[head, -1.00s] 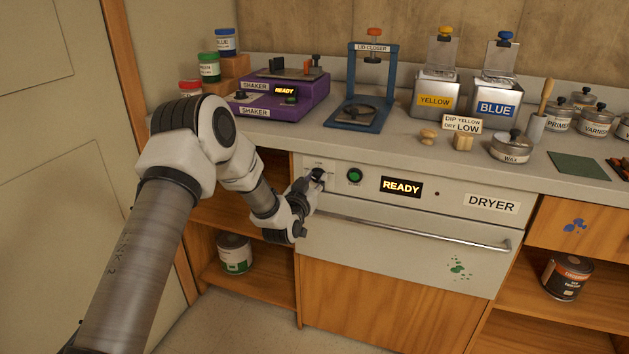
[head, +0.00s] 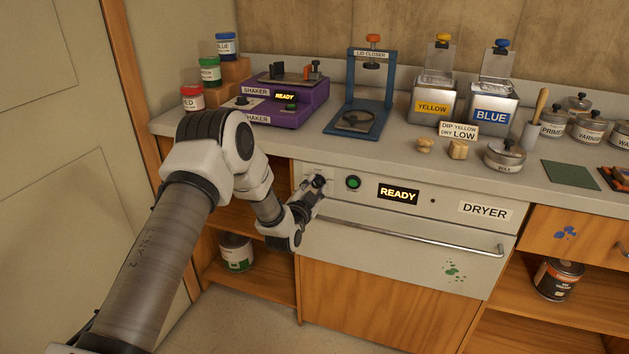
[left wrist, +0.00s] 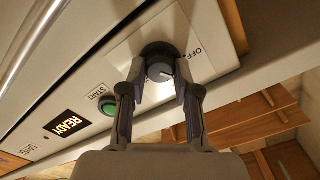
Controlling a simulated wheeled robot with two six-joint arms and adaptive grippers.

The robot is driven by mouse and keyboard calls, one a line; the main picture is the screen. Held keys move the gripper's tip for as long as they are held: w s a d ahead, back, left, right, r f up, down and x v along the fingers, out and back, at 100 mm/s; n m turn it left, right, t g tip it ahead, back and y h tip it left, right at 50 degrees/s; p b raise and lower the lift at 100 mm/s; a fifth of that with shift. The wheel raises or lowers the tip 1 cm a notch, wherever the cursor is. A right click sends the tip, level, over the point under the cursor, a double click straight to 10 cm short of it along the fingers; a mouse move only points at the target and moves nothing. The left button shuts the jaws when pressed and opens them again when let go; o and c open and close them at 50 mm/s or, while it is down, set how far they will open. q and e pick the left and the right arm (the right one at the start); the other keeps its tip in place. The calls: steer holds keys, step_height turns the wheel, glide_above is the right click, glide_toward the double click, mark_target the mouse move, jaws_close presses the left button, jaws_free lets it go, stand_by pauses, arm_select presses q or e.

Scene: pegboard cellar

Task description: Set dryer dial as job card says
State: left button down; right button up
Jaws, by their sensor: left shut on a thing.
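The dryer (head: 408,222) is built in under the counter, with a READY display (head: 399,194) and a green start button (head: 353,183). My left gripper (head: 317,185) is at the panel's left end, shut on the dial. In the left wrist view the round dark dial (left wrist: 159,69) sits between the two fingers, with a white mark on its face. An OFF label (left wrist: 197,52) shows beside it; other setting labels are hidden or unreadable. The job card (head: 459,130) on the counter reads "DIP YELLOW DRY LOW". My right gripper is not in view.
The dryer's long handle bar (head: 420,232) runs below the panel. On the counter stand a purple shaker (head: 285,105), a blue lid closer (head: 358,118), yellow (head: 433,106) and blue (head: 490,116) dip tanks, and several jars. Open shelves flank the dryer.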

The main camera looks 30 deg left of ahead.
arm_select(q)
steer(key=m+p, duration=0.2)
steer(key=m, duration=0.2)
steer(key=shift+r+p, duration=0.15)
steer(key=shift+p, duration=0.2)
steer(key=shift+d+m+p, duration=0.1)
steer(key=shift+m+p, duration=0.45)
steer(key=shift+m, duration=0.55)
steer(key=shift+f, duration=0.2)
steer(key=c, duration=0.8)
jaws_free()
steer(key=shift+c, duration=0.2)
steer(key=v, duration=1.2)
steer(key=shift+w, duration=0.1)
